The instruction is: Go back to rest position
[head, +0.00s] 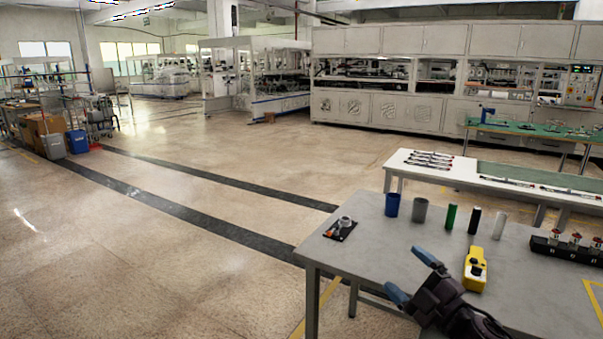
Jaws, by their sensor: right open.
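My right gripper (411,274) is at the lower right, over the front edge of the grey table (365,240). Its two blue fingertips are apart, with nothing between them. A yellow box (473,270) with a dark knob lies on the table just to the right of the gripper, apart from its fingers as far as I can tell. My left gripper is not in the picture.
On the table stand a blue cup (392,205), a grey cup (420,210), and green (451,216), black (474,220) and white (499,225) cylinders. A small black plate with parts (341,229) lies left. A black switch block (568,248) lies right. Open floor (150,240) spreads left.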

